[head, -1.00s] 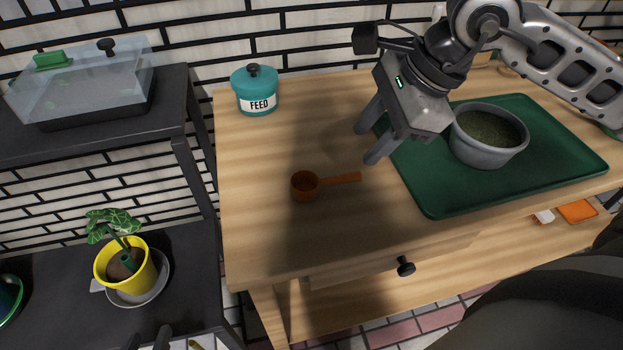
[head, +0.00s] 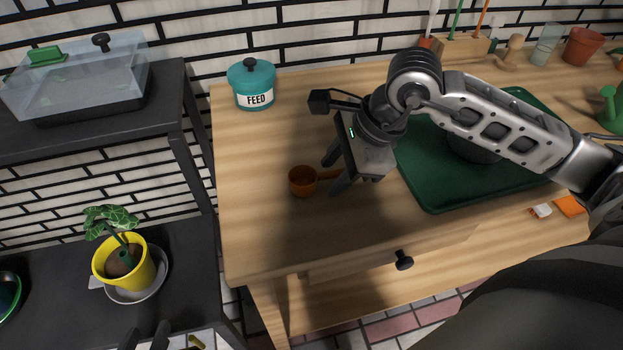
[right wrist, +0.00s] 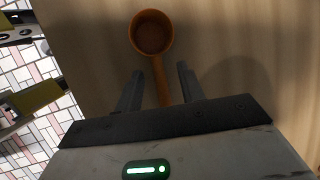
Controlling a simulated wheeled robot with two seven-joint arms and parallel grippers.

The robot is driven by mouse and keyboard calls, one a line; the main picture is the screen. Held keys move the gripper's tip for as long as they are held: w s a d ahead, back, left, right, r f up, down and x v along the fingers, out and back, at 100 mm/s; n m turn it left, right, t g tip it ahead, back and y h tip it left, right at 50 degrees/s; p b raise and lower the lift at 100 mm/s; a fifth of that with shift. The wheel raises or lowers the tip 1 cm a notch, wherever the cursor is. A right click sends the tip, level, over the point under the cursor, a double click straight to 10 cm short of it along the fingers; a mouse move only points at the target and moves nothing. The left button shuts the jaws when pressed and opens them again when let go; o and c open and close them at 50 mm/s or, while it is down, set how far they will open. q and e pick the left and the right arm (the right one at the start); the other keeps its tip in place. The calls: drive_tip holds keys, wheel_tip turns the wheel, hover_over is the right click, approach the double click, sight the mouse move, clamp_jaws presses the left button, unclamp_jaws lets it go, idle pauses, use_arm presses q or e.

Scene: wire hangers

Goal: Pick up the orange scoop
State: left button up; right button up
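The orange scoop (head: 302,181) lies on the wooden table, its bowl to the left and its handle reaching right under my right gripper (head: 336,168). In the right wrist view, the scoop's bowl (right wrist: 151,33) lies beyond the fingertips. Its handle runs back between the two fingers of the right gripper (right wrist: 159,80), which are open with a gap on each side. The handle's far end is hidden by the gripper body. My left gripper (head: 147,338) shows only as two dark, separated fingertips at the bottom edge, away from the scoop.
A green tray (head: 432,190) with a grey bowl (head: 470,150), partly hidden by my arm, lies to the right. A teal FEED jar (head: 251,84) stands at the table's back left. A yellow plant pot (head: 124,268) is on the dark lower shelf. The table's front left is clear.

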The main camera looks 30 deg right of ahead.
clamp_jaws()
idle(1.3)
